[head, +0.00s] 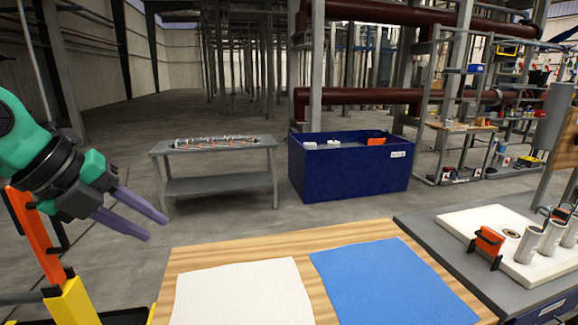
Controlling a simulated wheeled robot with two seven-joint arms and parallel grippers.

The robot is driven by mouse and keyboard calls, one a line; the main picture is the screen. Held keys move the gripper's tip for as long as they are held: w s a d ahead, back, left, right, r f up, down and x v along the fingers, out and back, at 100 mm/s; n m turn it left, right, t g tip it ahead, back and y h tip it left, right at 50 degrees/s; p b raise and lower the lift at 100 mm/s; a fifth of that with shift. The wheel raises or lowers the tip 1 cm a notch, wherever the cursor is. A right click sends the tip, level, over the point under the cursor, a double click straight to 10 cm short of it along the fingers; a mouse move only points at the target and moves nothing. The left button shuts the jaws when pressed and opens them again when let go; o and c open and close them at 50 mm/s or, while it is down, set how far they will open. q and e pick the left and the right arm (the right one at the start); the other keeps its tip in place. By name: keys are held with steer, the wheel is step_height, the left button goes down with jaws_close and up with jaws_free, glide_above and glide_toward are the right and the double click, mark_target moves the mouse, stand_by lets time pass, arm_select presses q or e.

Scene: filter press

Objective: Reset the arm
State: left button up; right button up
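My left arm comes in from the left edge in teal and black. Its gripper (156,227) has two purple fingers with a gap between them. It is open and empty, and points down to the right. It hangs in the air to the left of the wooden table's far left corner and does not appear to touch anything. My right arm and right gripper are not in view.
A wooden table (290,240) in front carries a white cloth (242,294) and a blue cloth (391,281). At right, a grey bench (421,221) holds a white board (520,275) with metal cylinders. A grey table (218,186) and a blue bin (345,175) stand behind. Open floor lies between.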

arm_select(q)
steer(key=w+d+f+n+t+h, duration=0.2)
steer(key=w+f+n+t+h, duration=0.1)
steer(key=w+n+t+h, duration=0.4)
steer(key=a+f+n+t+y, duration=0.2)
steer(key=a+f+n+y, duration=0.4)
steer(key=f+n, duration=0.25)
steer(key=a+f+n+t+y, duration=0.1)
steer(key=a+f+n+y, duration=0.55)
steer(key=f, duration=0.25)
steer(key=s+d+f+n+g+y, duration=0.1)
steer(key=s+d+f+n+g, duration=0.15)
steer(key=s+f, duration=0.35)
steer(key=s+d+f+n+g, duration=0.15)
steer(key=s+f+g, duration=0.25)
steer(key=f, duration=0.4)
steer(key=s+d+f+n+g+h, duration=0.1)
steer(key=s+d+f+g, duration=0.2)
steer(key=s, duration=0.2)
steer(key=s+d+f+g+h, duration=0.2)
steer(key=s+d+f+g, duration=0.1)
steer(key=s+d, duration=0.15)
step_height(320, 180, down, 23)
steer(key=s+a, duration=0.1)
steer(key=s, duration=0.2)
steer(key=s+a+f+g, duration=0.2)
steer(key=s+a+f, duration=0.1)
steer(key=s+f, duration=1.2)
steer(key=shift+s+y, duration=0.45)
steer(key=shift+s, duration=0.45)
